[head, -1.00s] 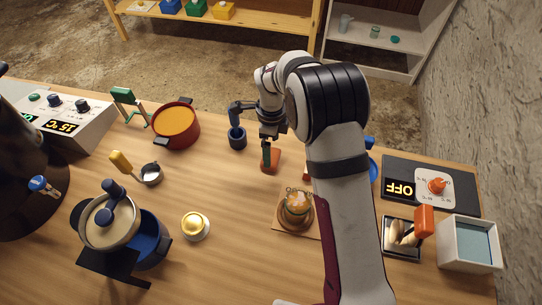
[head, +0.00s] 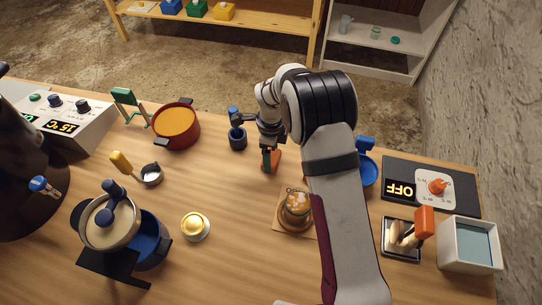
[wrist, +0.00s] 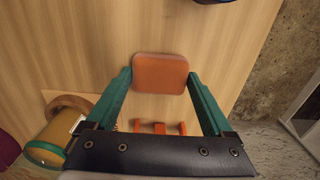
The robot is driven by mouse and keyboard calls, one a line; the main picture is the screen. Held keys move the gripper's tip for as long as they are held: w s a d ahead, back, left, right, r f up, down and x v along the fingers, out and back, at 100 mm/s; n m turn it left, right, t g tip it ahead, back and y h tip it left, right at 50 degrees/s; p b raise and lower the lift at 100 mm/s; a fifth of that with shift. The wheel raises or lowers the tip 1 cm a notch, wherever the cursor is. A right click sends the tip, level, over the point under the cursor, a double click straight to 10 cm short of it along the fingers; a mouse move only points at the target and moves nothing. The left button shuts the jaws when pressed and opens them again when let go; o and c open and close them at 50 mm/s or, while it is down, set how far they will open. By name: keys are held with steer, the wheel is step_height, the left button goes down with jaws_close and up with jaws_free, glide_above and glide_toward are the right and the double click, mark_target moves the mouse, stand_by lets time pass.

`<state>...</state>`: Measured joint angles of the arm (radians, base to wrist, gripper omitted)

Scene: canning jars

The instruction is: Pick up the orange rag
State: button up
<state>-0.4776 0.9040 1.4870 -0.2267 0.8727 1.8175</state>
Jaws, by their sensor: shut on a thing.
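The orange rag (head: 276,158) is a small flat piece on the wooden counter near its back edge, partly hidden by my gripper in the head view. In the wrist view the rag (wrist: 160,73) is a rounded orange block between my two green fingertips, one against each side. My gripper (wrist: 158,78) is shut on the rag. In the head view my gripper (head: 267,161) points down at it. I cannot tell whether the rag touches the counter.
A jar (head: 296,205) on a wooden board is nearer the front. A blue item (head: 368,172) is right of my arm.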

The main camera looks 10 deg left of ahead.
steer(key=shift+r, duration=0.55)
step_height(320, 180, up, 3)
steer(key=shift+r, duration=0.1)
steer(key=d+r, duration=0.2)
steer(key=d, duration=0.2)
steer(key=d+r, duration=0.2)
steer(key=d, duration=0.1)
steer(key=d+r, duration=0.2)
steer(key=d, duration=0.2)
steer(key=shift+s+d+r, duration=0.35)
